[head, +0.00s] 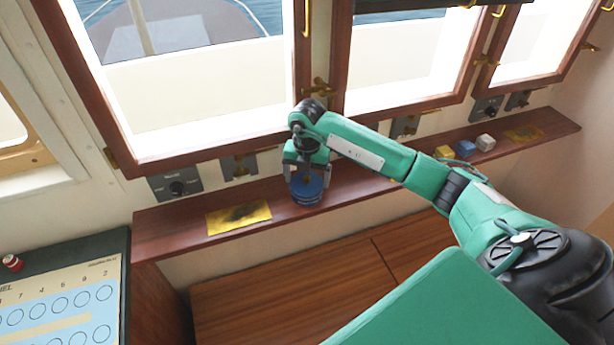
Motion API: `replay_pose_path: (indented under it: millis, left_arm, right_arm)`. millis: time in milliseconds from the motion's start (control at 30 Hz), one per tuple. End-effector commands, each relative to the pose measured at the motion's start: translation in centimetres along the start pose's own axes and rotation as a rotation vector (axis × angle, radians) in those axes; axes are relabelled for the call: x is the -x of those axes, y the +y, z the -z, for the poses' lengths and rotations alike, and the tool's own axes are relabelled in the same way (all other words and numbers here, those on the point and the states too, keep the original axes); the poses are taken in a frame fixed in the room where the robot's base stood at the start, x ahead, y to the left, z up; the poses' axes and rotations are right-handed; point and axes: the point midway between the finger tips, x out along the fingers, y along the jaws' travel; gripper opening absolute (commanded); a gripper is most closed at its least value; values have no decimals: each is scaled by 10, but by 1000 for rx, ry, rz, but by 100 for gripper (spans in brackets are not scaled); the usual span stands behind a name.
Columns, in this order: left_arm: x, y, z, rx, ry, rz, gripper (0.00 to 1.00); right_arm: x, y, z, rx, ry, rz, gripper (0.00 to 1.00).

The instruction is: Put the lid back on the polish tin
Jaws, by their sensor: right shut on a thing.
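My right gripper (306,168) reaches down to the wooden shelf under the windows and is shut on a round blue lid (307,184). The polish tin (307,201), dark blue and round, stands on the shelf directly below the lid. The lid looks to be over the tin, but I cannot tell whether it is seated or just above it. The gripper hides part of the lid. My left gripper is not in view.
The narrow shelf (170,233) holds a yellow cloth (239,217) with a dark smear, left of the tin. Window frames rise behind.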

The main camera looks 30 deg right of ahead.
Motion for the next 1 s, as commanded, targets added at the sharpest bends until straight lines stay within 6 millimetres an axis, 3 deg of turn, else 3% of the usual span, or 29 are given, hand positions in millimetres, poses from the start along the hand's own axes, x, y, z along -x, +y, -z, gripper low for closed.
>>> replay_pose_path:
  millis: [967,1000]
  left_arm:
    - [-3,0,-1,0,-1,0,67]
    - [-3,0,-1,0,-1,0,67]
  right_arm:
    - [-2,0,0,0,0,0,66]
    - [-2,0,0,0,0,0,96]
